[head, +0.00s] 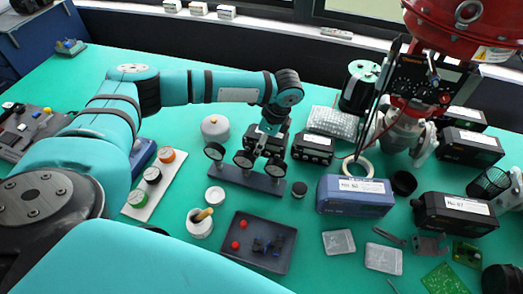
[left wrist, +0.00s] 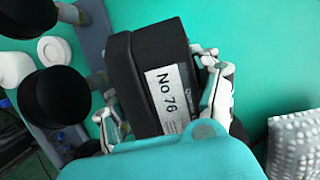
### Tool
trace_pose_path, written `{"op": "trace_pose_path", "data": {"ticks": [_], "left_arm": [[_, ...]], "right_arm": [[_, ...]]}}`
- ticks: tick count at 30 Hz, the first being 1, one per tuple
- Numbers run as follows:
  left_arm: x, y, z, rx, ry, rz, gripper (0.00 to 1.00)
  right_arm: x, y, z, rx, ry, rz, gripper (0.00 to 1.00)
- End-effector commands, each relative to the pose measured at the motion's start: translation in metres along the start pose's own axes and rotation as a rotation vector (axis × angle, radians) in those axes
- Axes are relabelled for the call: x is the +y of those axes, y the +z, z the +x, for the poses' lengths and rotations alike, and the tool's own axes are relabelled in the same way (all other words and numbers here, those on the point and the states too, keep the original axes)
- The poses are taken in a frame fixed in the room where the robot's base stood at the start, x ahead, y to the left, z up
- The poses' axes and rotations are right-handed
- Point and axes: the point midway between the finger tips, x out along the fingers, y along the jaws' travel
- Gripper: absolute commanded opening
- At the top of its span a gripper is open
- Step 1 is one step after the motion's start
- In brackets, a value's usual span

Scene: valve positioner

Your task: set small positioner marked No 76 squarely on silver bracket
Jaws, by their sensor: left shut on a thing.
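The small black positioner marked No 76 (left wrist: 150,80) is held in my left gripper (left wrist: 165,112), with a finger on each side of it and its white label facing the wrist camera. In the head view my left gripper (head: 268,140) is at the end of the teal arm, just behind a dark gauge stand (head: 232,178). The held positioner is partly hidden there by the gripper and gauges. A red valve actuator (head: 462,32) with a silver-grey body (head: 404,132) stands at the right. I cannot clearly pick out the silver bracket. My right gripper is not in view.
Another small black labelled box (head: 312,148) and a bubble-wrap pack (head: 333,123) lie right of my gripper. A blue-grey labelled box (head: 355,196) and black boxes (head: 455,214) crowd the right. A dark tray (head: 262,262) lies in front. Green table is clear behind my forearm.

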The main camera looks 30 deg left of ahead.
Motion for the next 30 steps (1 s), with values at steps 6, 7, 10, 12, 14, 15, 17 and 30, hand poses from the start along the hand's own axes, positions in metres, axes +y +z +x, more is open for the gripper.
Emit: {"op": "trace_pose_path", "data": {"ticks": [6,7,10,12,14,15,17,30], "left_arm": [[-0.001,-0.005,0.014,0.002,-0.001,-0.001,0.06],[0.0,-0.006,0.017,0.001,0.0,-0.001,0.06],[-0.001,-0.009,0.031,0.0,0.001,-0.001,0.06],[-0.001,-0.012,0.039,0.001,-0.001,-0.001,0.06],[-0.001,-0.013,0.042,0.001,-0.002,-0.001,0.06],[-0.002,-0.013,0.043,0.002,-0.003,-0.001,0.06],[-0.002,-0.013,0.043,0.002,-0.003,-0.001,0.06],[-0.001,-0.014,0.046,0.001,0.0,0.0,0.89]], "right_arm": [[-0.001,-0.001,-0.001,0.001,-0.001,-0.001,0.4],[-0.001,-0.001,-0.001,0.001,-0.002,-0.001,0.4],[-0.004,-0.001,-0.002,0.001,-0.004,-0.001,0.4],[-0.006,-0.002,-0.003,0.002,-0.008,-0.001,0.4],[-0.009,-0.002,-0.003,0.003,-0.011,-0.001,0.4],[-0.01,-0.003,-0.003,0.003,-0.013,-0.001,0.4],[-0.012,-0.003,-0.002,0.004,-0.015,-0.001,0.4],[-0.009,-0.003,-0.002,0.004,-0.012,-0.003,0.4]]}}
